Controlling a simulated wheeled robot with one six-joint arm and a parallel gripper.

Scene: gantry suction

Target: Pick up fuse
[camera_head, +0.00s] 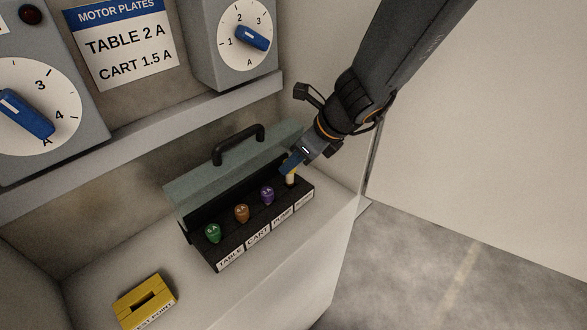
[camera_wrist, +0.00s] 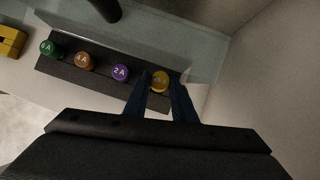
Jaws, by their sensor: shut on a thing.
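A row of fuses stands in a dark fuse block (camera_head: 231,253) with white labels along its front, among them TABLE, CART and PUMP. From left to right there are a green fuse (camera_head: 212,232), an orange-brown fuse (camera_head: 241,212) and a purple fuse (camera_head: 267,195). A yellow fuse (camera_wrist: 160,82) is at the right end, partly hidden by my gripper in the head view. My gripper (camera_head: 289,172) is shut on the yellow fuse, with a blue finger on each side of it in the wrist view. The yellow fuse is at its place in the block; I cannot tell whether it is raised.
A grey-green lid with a black handle (camera_head: 238,144) stands open behind the block. A yellow slotted piece (camera_head: 146,300) lies on the shelf at front left. Dials and a MOTOR PLATES sign (camera_head: 124,42) are on the wall above a ledge.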

